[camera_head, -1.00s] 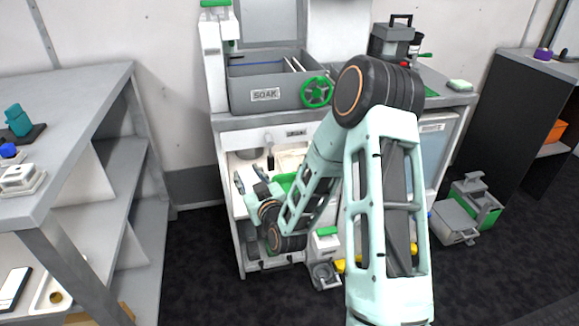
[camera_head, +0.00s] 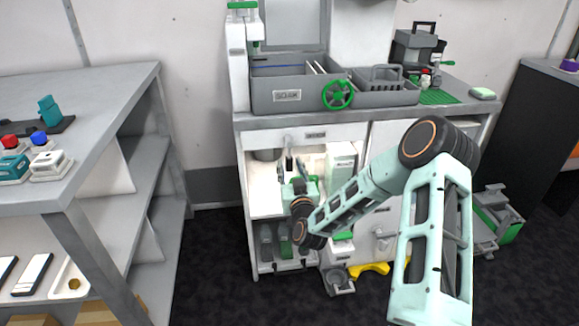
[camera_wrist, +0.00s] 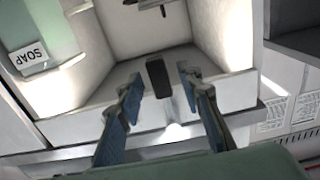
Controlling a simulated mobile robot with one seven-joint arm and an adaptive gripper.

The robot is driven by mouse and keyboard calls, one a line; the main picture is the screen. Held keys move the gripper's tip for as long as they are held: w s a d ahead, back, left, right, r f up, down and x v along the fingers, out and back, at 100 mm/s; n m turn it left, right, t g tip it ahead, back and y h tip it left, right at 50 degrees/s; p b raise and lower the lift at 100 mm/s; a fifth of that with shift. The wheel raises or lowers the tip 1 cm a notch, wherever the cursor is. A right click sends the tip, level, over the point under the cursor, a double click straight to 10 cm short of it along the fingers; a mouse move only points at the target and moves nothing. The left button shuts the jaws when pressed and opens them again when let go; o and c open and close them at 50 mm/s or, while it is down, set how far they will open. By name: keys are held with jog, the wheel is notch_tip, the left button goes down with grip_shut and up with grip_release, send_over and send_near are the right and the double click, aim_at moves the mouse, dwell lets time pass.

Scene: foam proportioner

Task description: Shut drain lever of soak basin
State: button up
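The grey soak basin (camera_head: 287,96), with a SOAK label, stands on the counter. A dark upright handle (camera_head: 289,162), which looks like the drain lever, hangs below the counter in the open cabinet bay. In the wrist view the dark handle (camera_wrist: 158,77) shows between my fingertips. My gripper (camera_head: 290,172) is inside the bay, and its blue fingers also show in the wrist view (camera_wrist: 158,84). The fingers are open, one on each side of the handle, with gaps visible. I cannot tell the handle's depth relative to the fingertips.
A green handwheel (camera_head: 338,95) is at the basin's right corner. A white box labelled SOAP (camera_wrist: 28,57) stands beside the handle in the bay. Bottles (camera_head: 284,240) stand low in the cabinet. A grey shelf table (camera_head: 110,95) stands at left.

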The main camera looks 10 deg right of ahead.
jog(key=shift+w, duration=0.95)
grip_shut()
